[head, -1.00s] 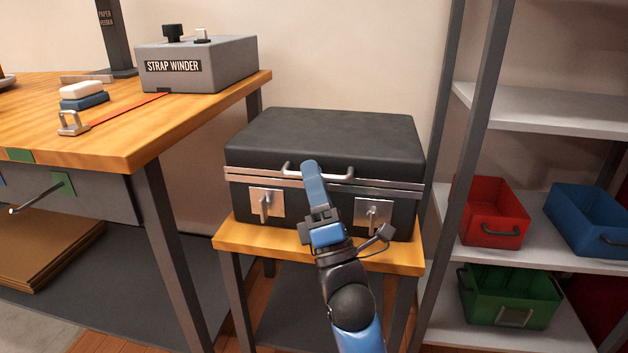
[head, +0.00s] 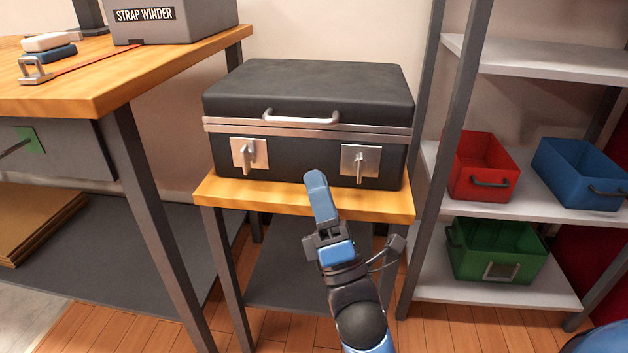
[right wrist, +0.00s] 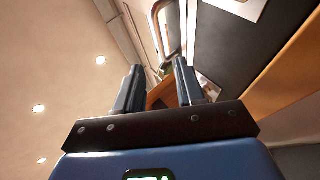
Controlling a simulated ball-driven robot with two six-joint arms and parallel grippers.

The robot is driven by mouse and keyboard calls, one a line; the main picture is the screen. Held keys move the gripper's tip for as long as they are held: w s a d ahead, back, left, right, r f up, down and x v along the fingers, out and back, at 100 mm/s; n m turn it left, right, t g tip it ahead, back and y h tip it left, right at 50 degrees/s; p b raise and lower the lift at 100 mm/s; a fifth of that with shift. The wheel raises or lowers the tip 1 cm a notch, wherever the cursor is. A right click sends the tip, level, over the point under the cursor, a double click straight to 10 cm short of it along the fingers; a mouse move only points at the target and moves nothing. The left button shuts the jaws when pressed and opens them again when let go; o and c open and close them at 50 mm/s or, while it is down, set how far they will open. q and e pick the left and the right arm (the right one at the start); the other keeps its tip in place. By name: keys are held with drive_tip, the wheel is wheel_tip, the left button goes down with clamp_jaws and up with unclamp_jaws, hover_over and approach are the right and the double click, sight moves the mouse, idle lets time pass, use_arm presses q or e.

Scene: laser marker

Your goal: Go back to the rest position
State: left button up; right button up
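My right gripper (head: 318,185) points up in the head view, in front of the small wooden stand (head: 270,197) and below the handle of the black case. In the right wrist view its two dark fingers (right wrist: 158,88) stand apart with nothing held between them. The black case (head: 310,85) sits on the stand with its lid shut. Its silver handle (head: 300,118) and two latches show clear of the gripper. The case's handle also shows beyond the fingers in the right wrist view (right wrist: 161,20). My left gripper is in neither view.
A workbench (head: 110,85) with a strap winder (head: 175,20) stands at the left. A shelf rack at the right holds a red bin (head: 478,180), a blue bin (head: 580,175) and a green bin (head: 485,255). Wooden floor shows between stand and bench.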

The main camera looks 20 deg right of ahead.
idle(0.6)
drive_tip(key=s+d+f+m+g+h+p, duration=0.1)
drive_tip(key=s+f+m+g+p, duration=0.15)
drive_tip(key=f+m, duration=0.55)
drive_tip(key=s+d+f+m+g+p, duration=0.1)
drive_tip(key=s+d+f+m+p, duration=0.2)
drive_tip(key=m, duration=0.8)
drive_tip(key=s+d+f+m+g+h+p, duration=0.1)
drive_tip(key=s+f+m+g+h+p, duration=0.1)
drive_tip(key=s+f+m+g+p, duration=0.25)
drive_tip(key=s+d+f+m+g+h+p, duration=0.1)
drive_tip(key=s+d+f+m+p, duration=0.15)
drive_tip(key=s+p, duration=0.45)
use_arm(q)
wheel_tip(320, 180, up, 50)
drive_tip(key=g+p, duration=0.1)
drive_tip(key=p, duration=3.5)
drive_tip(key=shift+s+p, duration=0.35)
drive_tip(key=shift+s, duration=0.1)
use_arm(e)
wheel_tip(320, 180, up, 37)
drive_tip(key=s, duration=0.1)
drive_tip(key=shift+s+a+r+n, duration=0.15)
drive_tip(key=shift+s+a+n, duration=0.1)
drive_tip(key=shift+a+n, duration=0.15)
